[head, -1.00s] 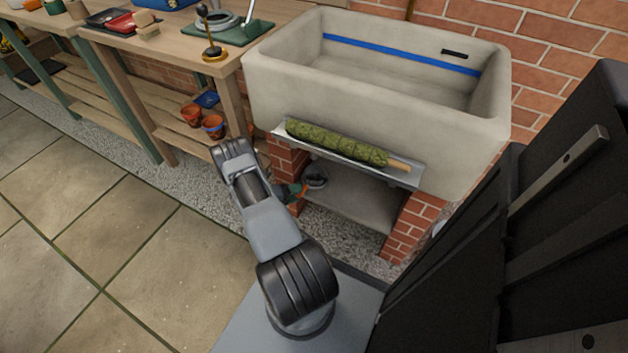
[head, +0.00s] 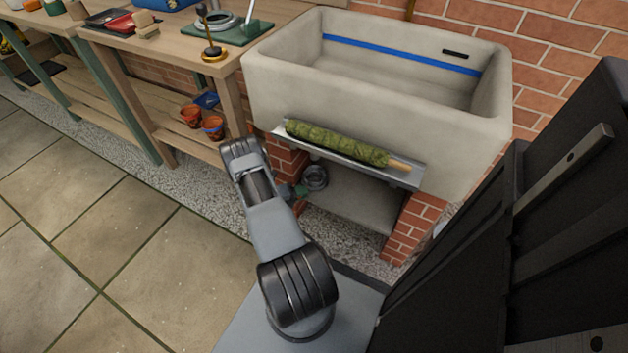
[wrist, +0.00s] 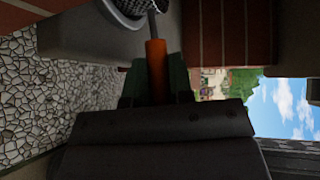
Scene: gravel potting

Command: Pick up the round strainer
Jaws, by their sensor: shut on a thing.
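The round strainer (head: 316,178) is under the stone sink, beside the left brick pier, in the head view. In the wrist view its mesh bowl with a grey rim (wrist: 118,12) is at the top edge, partly cut off. A thin metal shank joins it to an orange handle (wrist: 156,65). My gripper (wrist: 154,88) is shut on the orange handle, with a dark green finger on each side. In the head view my gripper (head: 290,191) is small and partly hidden by my arm and the pier.
The stone sink (head: 270,85) and a metal ledge bearing a green moss pole (head: 335,142) overhang the strainer. Brick piers (head: 408,222) flank the slab below (head: 355,205). Terracotta pots (head: 212,127) stand on the bench's lower shelf. Open paving lies left.

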